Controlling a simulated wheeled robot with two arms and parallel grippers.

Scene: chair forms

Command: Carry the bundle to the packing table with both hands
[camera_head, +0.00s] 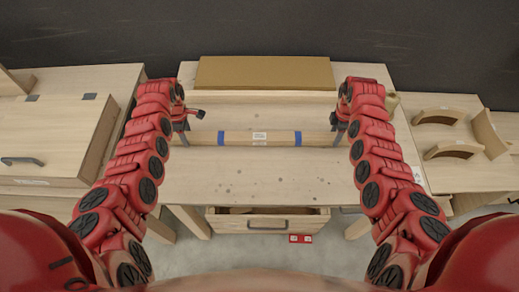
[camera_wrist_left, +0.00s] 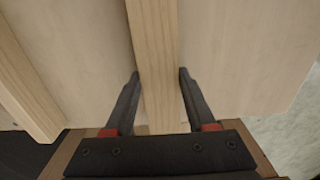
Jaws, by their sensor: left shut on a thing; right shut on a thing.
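The bundle (camera_head: 235,138) is a long, pale wooden bar with two blue bands and a white label, lying crosswise in front of me. It also shows in the left wrist view (camera_wrist_left: 158,45), running between the fingers. My left gripper (camera_head: 184,128) is shut on its left end. My right gripper (camera_head: 338,126) is shut on its right end. The bundle is level, over a pale wooden table (camera_head: 250,185); I cannot tell whether it touches the top. No sign marks which table is the packing table.
A brown board (camera_head: 265,73) and a wooden strip (camera_head: 262,97) are at the table's back. An open drawer (camera_head: 268,222) sticks out in front. A wooden cabinet (camera_head: 55,135) stands left. Curved chair parts (camera_head: 455,149) lie on the right table. Red items (camera_head: 300,239) are on the floor.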

